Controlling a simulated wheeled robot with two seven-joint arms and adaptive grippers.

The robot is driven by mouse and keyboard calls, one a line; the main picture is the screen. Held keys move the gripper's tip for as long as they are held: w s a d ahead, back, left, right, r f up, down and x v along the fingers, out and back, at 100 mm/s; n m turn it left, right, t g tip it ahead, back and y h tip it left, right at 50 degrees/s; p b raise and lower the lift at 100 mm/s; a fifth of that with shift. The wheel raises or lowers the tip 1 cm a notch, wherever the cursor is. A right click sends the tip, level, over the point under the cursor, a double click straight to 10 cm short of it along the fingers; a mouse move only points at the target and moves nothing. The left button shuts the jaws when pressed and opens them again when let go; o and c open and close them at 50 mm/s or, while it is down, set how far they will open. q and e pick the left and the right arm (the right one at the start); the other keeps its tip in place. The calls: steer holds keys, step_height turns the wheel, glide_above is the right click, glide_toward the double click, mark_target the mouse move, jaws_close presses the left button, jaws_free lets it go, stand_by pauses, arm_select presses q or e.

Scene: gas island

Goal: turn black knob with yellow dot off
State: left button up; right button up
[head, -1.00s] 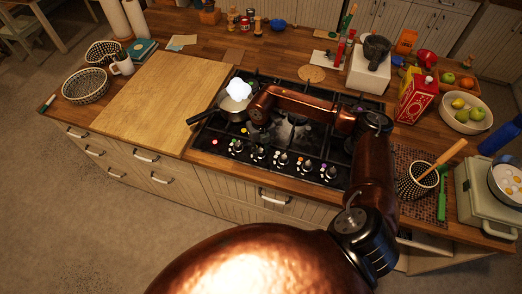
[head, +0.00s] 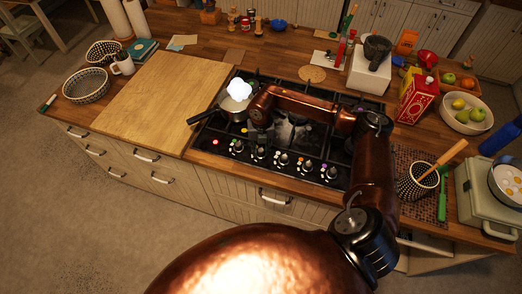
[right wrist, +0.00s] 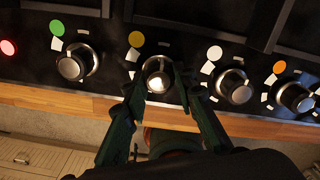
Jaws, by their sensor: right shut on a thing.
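The black knob with the yellow dot (right wrist: 158,74) is on the stove's front panel, with its yellow dot (right wrist: 136,38) up and to the left of it in the right wrist view. My right gripper (right wrist: 159,80) is shut on this knob, with one dark green finger on each side of it. In the head view my right gripper (head: 257,136) reaches down to the front row of knobs; its fingers are small and dark there. The knob's pointer cannot be read clearly. My left gripper is not in view.
Neighbouring knobs stand close: the green-dot knob (right wrist: 75,65) to the left, the white-dot knob (right wrist: 234,87) and orange-dot knob (right wrist: 294,97) to the right. A steaming pot (head: 232,108) sits on the stove behind the knobs. A cutting board (head: 155,95) lies left.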

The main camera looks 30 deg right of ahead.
steer(key=o, duration=1.2)
steer(key=shift+c, duration=0.2)
step_height(320, 180, up, 12)
